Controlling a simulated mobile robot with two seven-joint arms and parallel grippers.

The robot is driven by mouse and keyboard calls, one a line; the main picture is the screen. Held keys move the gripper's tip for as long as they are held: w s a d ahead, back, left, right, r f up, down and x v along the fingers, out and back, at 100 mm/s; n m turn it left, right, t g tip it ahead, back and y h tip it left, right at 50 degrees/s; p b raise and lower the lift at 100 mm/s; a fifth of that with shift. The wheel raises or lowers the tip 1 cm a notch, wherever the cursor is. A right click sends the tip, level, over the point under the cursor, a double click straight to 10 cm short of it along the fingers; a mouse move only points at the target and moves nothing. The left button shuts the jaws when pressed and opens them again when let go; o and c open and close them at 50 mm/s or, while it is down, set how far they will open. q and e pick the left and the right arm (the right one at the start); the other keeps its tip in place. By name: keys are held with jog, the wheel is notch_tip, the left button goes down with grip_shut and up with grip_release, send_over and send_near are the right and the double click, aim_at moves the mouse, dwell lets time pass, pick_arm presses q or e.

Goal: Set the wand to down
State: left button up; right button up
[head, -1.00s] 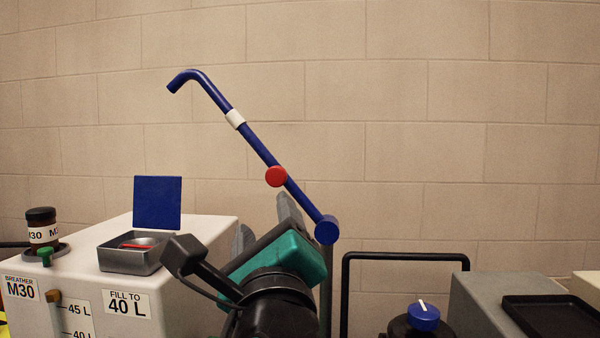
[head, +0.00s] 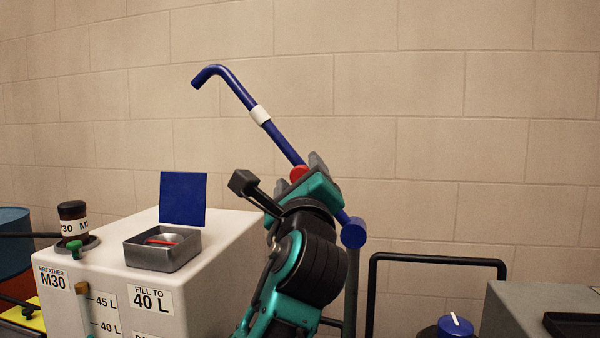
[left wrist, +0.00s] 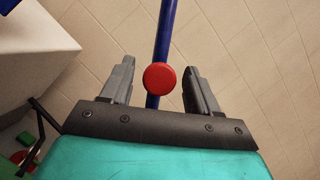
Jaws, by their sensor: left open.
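The wand (head: 237,87) is a blue tube with a bent tip at upper left and a white band. It slants up to the left from a blue pivot (head: 353,232) on a post. A red knob (head: 299,173) sits on the wand, partly hidden by my left gripper (head: 315,165) in the head view. In the left wrist view the red knob (left wrist: 159,78) lies between the two open fingers of the left gripper (left wrist: 160,82), with a gap on each side. The blue wand (left wrist: 164,35) passes behind it. My right gripper is not in view.
A white tank (head: 215,255) stands at left with an open filler box (head: 162,256), its blue lid (head: 183,199) and a dark bottle (head: 73,220). A black rail (head: 437,257) and a grey cabinet (head: 530,303) stand at right. The wall behind is bare.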

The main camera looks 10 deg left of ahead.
pick_arm(q)
jog(key=shift+w+a+r, duration=0.2)
jog(key=shift+w, duration=0.35)
grip_shut()
